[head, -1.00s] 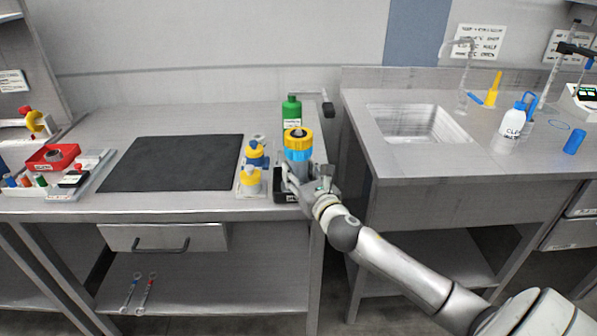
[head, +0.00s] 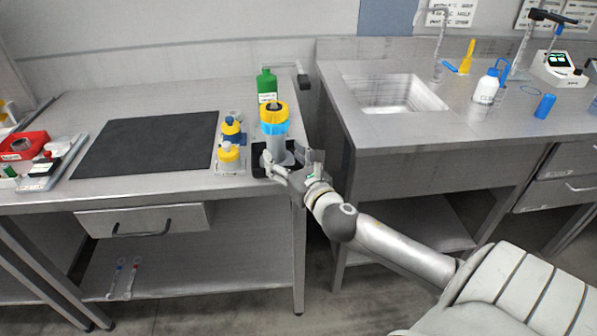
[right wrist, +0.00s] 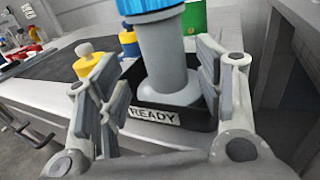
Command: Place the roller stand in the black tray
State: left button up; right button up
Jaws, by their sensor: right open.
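The roller stand (head: 275,117) is a grey post with a blue collar and a yellow top. It stands upright with its base inside the black tray (head: 259,162). In the right wrist view, the stand's grey post and round base (right wrist: 170,75) are within the tray's walls, and the tray (right wrist: 196,132) bears a "READY" label. My right gripper (head: 287,166) is open, with one finger on either side of the post. In the right wrist view, gaps show between the fingers (right wrist: 155,88) and the post. My left gripper is out of view.
A green bottle (head: 267,86) stands behind the tray. Yellow and blue capped pieces (head: 229,154) sit on a plate to its left, beside a dark mat (head: 145,145). A gap separates this bench from the sink bench (head: 440,125) on the right.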

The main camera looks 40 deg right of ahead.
jog(key=s, duration=0.6)
jog(key=shift+s+a, duration=0.2)
jog(key=shift+a, duration=0.15)
